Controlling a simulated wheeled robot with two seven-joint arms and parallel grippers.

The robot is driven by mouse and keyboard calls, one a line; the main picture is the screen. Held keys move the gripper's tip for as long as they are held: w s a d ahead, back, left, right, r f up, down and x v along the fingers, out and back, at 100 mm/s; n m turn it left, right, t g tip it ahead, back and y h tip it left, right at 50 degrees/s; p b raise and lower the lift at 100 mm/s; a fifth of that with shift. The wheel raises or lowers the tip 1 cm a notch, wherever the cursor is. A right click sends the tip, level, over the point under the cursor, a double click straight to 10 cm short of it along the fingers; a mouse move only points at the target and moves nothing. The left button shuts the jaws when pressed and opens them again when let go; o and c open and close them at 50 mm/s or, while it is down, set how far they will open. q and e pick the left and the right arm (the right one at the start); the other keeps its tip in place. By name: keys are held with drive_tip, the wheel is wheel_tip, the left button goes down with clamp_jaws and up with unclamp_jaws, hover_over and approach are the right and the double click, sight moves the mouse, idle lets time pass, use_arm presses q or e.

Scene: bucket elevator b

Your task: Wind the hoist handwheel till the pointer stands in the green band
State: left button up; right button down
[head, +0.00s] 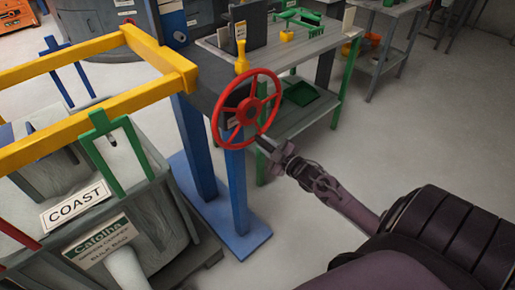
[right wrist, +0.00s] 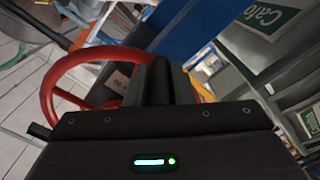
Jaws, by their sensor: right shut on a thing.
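The red hoist handwheel (head: 272,105) is mounted on a blue post beside the yellow frame. Its rim (right wrist: 85,57) also shows in the right wrist view, running to my fingers. My right gripper (head: 264,140) is at the lower right of the wheel, shut on the rim. In the right wrist view its dark fingers (right wrist: 160,82) hide the gripped part of the rim. I cannot make out the pointer or the green band for certain in either view. My left gripper is not in view.
A yellow frame (head: 90,77) and a grey container with a COAST sign (head: 73,207) stand at the left. The blue post (head: 235,190) has a wide foot on the floor. A workbench (head: 320,40) with green items stands behind the wheel. The floor at the right is clear.

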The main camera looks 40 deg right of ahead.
drive_tip(key=w+d+r+n+p, duration=0.1)
drive_tip(key=d+r+n+p, duration=0.3)
drive_tip(key=d+r+n, duration=0.6)
drive_tip(key=shift+r+n, duration=1.5)
drive_tip(key=shift+n, duration=0.4)
drive_tip(key=shift+d, duration=0.1)
drive_tip(key=c, duration=1.3)
unclamp_jaws()
drive_tip(key=shift+o, duration=0.2)
drive_tip(key=shift+a, duration=0.3)
drive_tip(key=shift+f, duration=0.15)
drive_tip(key=shift+s+d, duration=0.1)
